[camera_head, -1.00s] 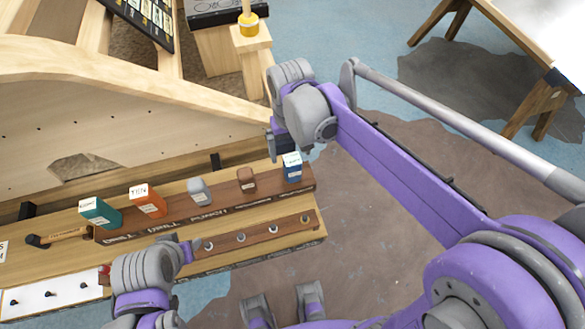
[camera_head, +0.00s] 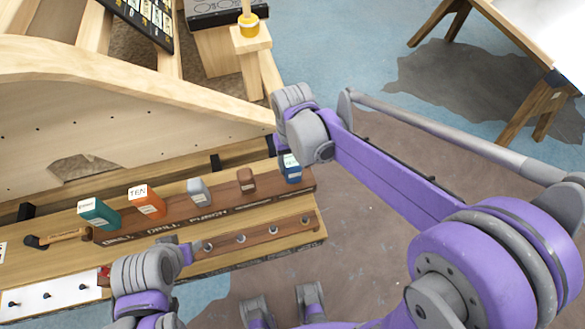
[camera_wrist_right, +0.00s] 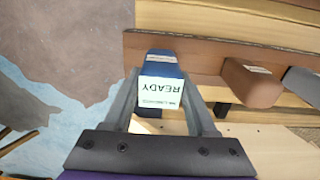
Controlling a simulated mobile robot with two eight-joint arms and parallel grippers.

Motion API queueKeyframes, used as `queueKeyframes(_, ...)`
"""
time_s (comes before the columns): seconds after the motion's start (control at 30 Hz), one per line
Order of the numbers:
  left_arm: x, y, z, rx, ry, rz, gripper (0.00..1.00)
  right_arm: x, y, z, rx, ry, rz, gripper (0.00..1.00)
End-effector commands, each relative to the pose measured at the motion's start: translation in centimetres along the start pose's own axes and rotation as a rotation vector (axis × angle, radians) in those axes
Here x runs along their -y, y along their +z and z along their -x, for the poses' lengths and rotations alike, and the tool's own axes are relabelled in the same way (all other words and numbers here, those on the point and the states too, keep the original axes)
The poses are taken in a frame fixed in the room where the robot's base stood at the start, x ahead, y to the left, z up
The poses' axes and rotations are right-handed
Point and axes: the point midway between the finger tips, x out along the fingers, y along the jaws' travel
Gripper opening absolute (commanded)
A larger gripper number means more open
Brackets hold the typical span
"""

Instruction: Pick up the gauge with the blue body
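The gauge with the blue body (camera_head: 291,174) stands at the right end of a dark wooden rack (camera_head: 265,190). In the right wrist view, the blue gauge (camera_wrist_right: 161,68) shows its white label reading READY. My right gripper (camera_wrist_right: 160,78) is open, with one finger on each side of the gauge; I see no clear grip on it. In the head view, my right gripper (camera_head: 284,155) is right at the gauge and partly covers it. My left gripper (camera_head: 192,249) is low over the bench, and its finger opening cannot be made out.
Along the rack stand a brown gauge (camera_head: 246,181), a grey one (camera_head: 198,190), an orange one (camera_head: 148,203) and a teal one (camera_head: 100,214). A hammer (camera_head: 57,237) lies at the left. A wooden frame wall (camera_head: 130,140) rises behind.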

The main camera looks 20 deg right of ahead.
Motion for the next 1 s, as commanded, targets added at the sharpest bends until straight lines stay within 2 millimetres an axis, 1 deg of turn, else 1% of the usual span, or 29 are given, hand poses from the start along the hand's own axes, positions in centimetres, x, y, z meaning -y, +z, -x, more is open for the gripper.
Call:
queueKeyframes(0.03, 0.0, 0.0, 0.0, 0.000, 0.000, 0.000, 0.50, 0.0, 0.0, 0.0, 0.000, 0.000, 0.000, 0.40)
queueKeyframes(0.17, 0.0, 0.0, 0.0, 0.000, 0.000, 0.000, 0.50, 0.0, 0.0, 0.0, 0.000, 0.000, 0.000, 0.17)
queueKeyframes(0.2, 0.0, 0.0, 0.0, 0.000, 0.000, 0.000, 0.50, 0.0, 0.0, 0.0, 0.000, 0.000, 0.000, 0.10)
queueKeyframes(0.27, 0.0, 0.0, 0.0, 0.000, 0.000, 0.000, 0.50, 0.0, 0.0, 0.0, 0.000, 0.000, 0.000, 0.00)
queueKeyframes(0.57, 0.0, 0.0, 0.0, 0.000, 0.000, 0.000, 0.50, 0.0, 0.0, 0.1, 0.000, 0.000, 0.000, 0.00)
queueKeyframes(0.67, 0.0, -0.1, 0.1, 0.000, 0.000, 0.000, 0.50, 0.0, 0.0, 0.6, 0.000, 0.000, 0.000, 0.00)
queueKeyframes(0.77, 0.0, -0.2, 0.2, -0.001, 0.000, 0.000, 0.50, 0.0, 0.0, 2.0, 0.000, 0.000, 0.000, 0.00)
queueKeyframes(1.0, 0.0, -0.5, 0.7, -0.003, 0.000, 0.000, 0.50, 0.0, 0.0, 6.9, 0.000, 0.000, 0.000, 0.00)
